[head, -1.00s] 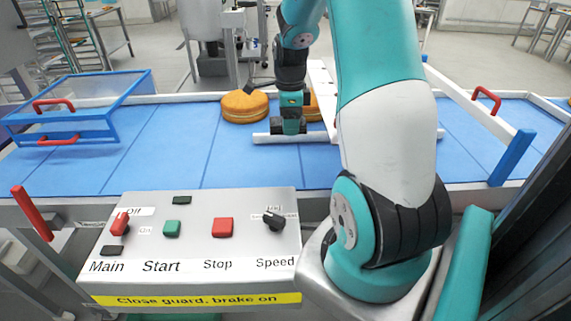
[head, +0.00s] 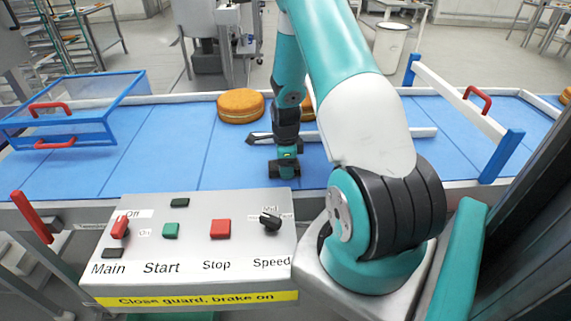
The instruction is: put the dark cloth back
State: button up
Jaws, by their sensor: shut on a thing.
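My gripper (head: 285,170) points down over the near half of the blue belt, left of the upper arm. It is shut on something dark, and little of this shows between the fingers. A dark grey, pointed flap, which I take to be part of the dark cloth (head: 258,138), sticks out left behind my wrist, across the left end of the white bar. My wrist hides where the flap meets the gripper. I cannot tell whether the flap touches the belt.
A filled round (head: 240,105) lies on the blue belt (head: 180,150); another (head: 308,108) is partly behind my arm. The white bar (head: 415,132) lies across the belt. A blue-framed clear guard (head: 75,110) stands left. The control panel (head: 195,235) is in front. The belt's left middle is free.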

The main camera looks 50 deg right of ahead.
jog(key=shift+f, duration=0.15)
jog(key=o, duration=1)
